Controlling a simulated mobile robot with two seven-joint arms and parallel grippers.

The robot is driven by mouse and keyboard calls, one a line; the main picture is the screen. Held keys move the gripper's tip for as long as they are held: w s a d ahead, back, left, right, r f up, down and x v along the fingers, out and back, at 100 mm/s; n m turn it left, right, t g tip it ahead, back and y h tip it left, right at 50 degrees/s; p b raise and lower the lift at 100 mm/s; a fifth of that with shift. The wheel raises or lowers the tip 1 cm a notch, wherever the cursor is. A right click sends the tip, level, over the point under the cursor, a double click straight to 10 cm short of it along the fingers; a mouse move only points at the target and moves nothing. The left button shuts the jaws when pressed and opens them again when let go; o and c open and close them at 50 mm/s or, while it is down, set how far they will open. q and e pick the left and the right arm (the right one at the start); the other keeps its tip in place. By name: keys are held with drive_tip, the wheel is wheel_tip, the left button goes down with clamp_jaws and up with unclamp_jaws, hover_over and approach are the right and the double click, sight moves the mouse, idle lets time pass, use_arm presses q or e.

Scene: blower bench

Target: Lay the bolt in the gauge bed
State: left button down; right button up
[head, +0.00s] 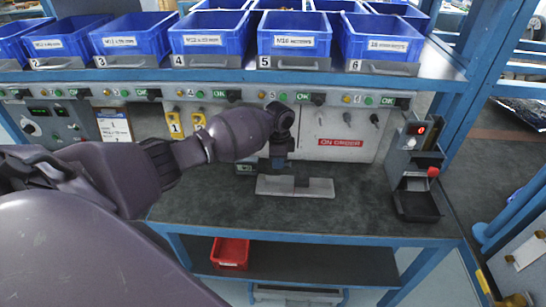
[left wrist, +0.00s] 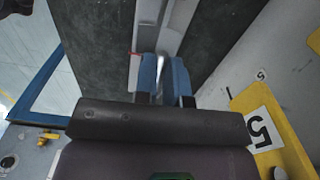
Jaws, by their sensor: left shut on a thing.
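My left gripper (head: 279,164) points down over the bench, just above and behind the middle of the pale grey gauge bed (head: 314,188). In the left wrist view its two blue fingers (left wrist: 165,78) are shut on the bolt (left wrist: 161,66), a slim silvery shaft showing between them. The gauge bed also shows in the left wrist view as a light grey strip (left wrist: 178,30) running away beyond the fingertips. The bolt looks close to the bed, but I cannot tell whether they touch. In the head view the bolt is not clearly seen. My right gripper is out of view.
A device with a red display and black tray (head: 416,205) stands at the right. Numbered blue bins (head: 205,38) line the shelf above the back panel. A red bin (head: 230,254) sits on the lower shelf.

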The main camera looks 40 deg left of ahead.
sight(274, 184)
use_arm(q)
drive_tip(key=shift+s+a+f+m, duration=0.1)
drive_tip(key=shift+a+f+m, duration=0.25)
drive_tip(key=shift+a, duration=0.2)
drive_tip(key=shift+f, duration=0.1)
drive_tip(key=shift+p, duration=0.5)
drive_tip(key=shift+f+b, duration=0.3)
wheel_tip(274, 184, down, 2)
drive_tip(key=shift+f+b, duration=0.1)
drive_tip(key=shift+b, duration=0.35)
drive_tip(key=shift+f+b, duration=0.9)
drive_tip(key=shift+f, duration=1.25)
drive_tip(key=c, duration=1.1)
unclamp_jaws()
drive_tip(key=shift+r, duration=0.45)
wheel_tip(274, 184, up, 9)
drive_tip(key=shift+r+p, duration=0.1)
drive_tip(key=shift+p, duration=0.6)
drive_tip(key=shift+r, duration=0.35)
drive_tip(key=shift+s, duration=0.1)
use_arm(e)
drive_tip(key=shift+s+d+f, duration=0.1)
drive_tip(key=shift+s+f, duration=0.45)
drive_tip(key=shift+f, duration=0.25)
